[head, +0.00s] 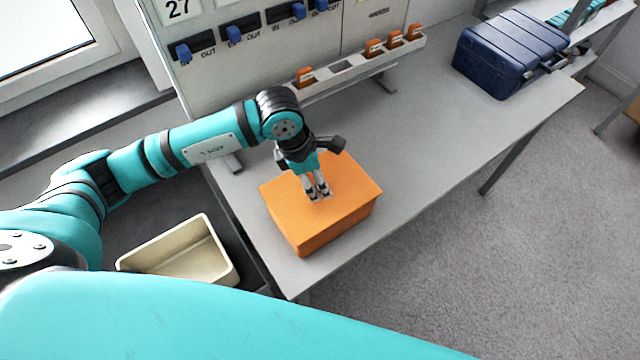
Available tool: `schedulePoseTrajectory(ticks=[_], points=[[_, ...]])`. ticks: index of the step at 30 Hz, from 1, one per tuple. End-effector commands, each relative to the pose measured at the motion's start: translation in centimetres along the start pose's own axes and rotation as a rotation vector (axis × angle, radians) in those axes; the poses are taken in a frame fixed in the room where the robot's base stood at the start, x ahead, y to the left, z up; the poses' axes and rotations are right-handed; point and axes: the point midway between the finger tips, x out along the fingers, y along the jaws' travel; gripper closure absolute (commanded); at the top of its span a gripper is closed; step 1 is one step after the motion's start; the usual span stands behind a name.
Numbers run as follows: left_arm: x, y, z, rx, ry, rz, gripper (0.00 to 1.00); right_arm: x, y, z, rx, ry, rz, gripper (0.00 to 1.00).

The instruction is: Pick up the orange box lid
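An orange box (322,236) stands on the grey table, near its front left corner. Its flat orange lid (350,187) covers the top. My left gripper (319,197) comes in from the left and points down over the middle of the lid. Its two fingertips are close together at the lid's surface. I cannot tell whether they touch the lid or hold a small part of it, since the fingers hide that spot. My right gripper is not in view.
A cream bin (185,255) sits left of the table (440,150). Behind the box stands a panel (300,45) with blue switches and a rail of orange pieces (374,48). A dark blue case (508,52) lies at the far right. Table between box and case is clear.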

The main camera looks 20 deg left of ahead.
Motion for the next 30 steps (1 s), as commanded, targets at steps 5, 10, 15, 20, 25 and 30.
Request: schedulePoseTrajectory(ticks=[5, 10, 15, 20, 25, 30], points=[[1.4, -0.1, 0.1, 0.002, -0.001, -0.001, 0.48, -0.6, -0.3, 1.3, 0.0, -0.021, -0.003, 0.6], [1.5, 0.0, 0.0, 0.002, -0.001, 0.001, 0.48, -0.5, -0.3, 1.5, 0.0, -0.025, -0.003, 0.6], [1.5, 0.0, 0.0, 0.002, -0.001, 0.001, 0.65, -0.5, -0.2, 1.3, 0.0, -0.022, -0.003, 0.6], [1.5, 0.0, 0.0, 0.002, -0.001, 0.001, 0.86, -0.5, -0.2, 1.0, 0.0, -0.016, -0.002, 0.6], [1.5, 0.0, 0.1, 0.002, -0.001, 0.001, 1.0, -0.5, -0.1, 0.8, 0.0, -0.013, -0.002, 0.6], [1.4, 0.0, 0.1, 0.002, -0.002, 0.001, 1.0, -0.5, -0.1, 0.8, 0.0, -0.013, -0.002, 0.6]])
